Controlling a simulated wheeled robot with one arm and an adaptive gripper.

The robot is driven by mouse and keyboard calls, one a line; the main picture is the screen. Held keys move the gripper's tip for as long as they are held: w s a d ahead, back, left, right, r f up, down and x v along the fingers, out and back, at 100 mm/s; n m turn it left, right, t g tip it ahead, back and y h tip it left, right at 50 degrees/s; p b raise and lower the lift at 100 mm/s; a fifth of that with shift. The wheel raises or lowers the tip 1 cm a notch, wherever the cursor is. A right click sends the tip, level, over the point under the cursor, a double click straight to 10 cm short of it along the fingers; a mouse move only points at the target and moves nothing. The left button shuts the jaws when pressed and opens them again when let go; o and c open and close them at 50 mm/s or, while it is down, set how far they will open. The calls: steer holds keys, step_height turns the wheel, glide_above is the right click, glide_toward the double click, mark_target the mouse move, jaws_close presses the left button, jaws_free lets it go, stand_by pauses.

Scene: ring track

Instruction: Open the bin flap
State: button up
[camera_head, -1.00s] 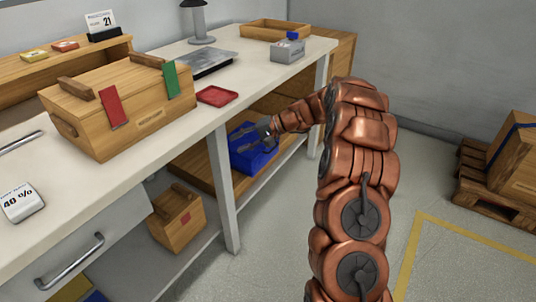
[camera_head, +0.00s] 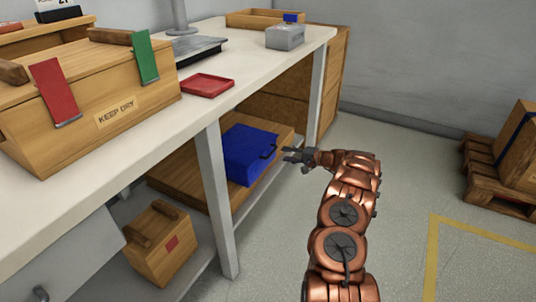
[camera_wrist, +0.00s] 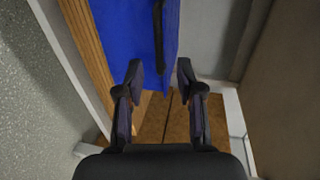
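A blue bin (camera_head: 243,160) stands on the wooden lower shelf under the workbench. A dark bar handle (camera_head: 268,152) shows on the side facing my gripper; whether this is the flap, and how far it is open, I cannot tell. My gripper (camera_head: 287,156) is just right of the bin, at about handle height, and looks empty. In the wrist view the blue bin (camera_wrist: 118,40) fills the top middle, with the dark handle (camera_wrist: 160,30) straight ahead of the fingers. My gripper (camera_wrist: 160,72) is open there, its two fingertips apart with nothing between them.
A white table leg (camera_head: 216,200) stands left of the bin. A small wooden crate (camera_head: 163,243) sits on the lower level. A red tray (camera_head: 208,85) and a large wooden box (camera_head: 85,90) are on the benchtop.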

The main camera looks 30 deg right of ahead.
mark_target(272, 151)
steer(key=shift+b+x, duration=1.15)
steer(key=shift+x, duration=2.9)
steer(key=shift+d+f, duration=0.1)
steer(key=shift+c, duration=0.3)
jaws_close()
